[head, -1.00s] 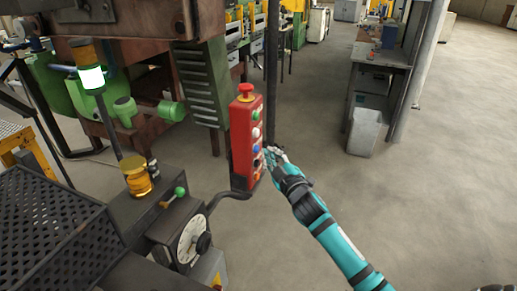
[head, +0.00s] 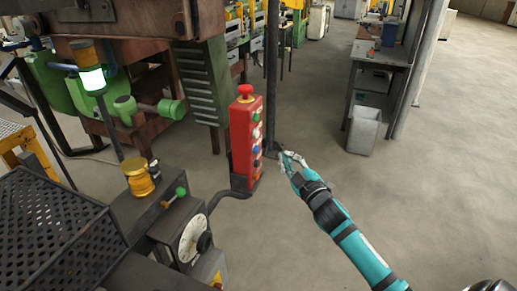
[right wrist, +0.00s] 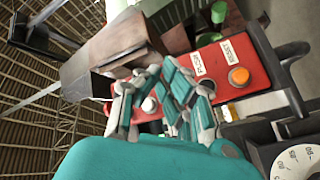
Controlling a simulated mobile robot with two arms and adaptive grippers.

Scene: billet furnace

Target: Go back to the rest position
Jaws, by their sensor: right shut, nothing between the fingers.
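My right gripper (head: 281,157) is shut and empty. It is just right of the red control box (head: 246,150), with a small gap between them in the head view. The box stands upright with a red mushroom button (head: 245,92) on top and a column of coloured buttons on its face. In the right wrist view my gripper's fingers (right wrist: 158,97) cover part of the red control box (right wrist: 252,90), whose labels and an orange button show. My left gripper is not in view.
A dial box (head: 192,239) and a dark perforated plate (head: 50,225) are at lower left. A lit green-white lamp (head: 92,78) stands behind. A dark post (head: 272,80) rises behind the control box. A grey bin (head: 363,131) stands at right.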

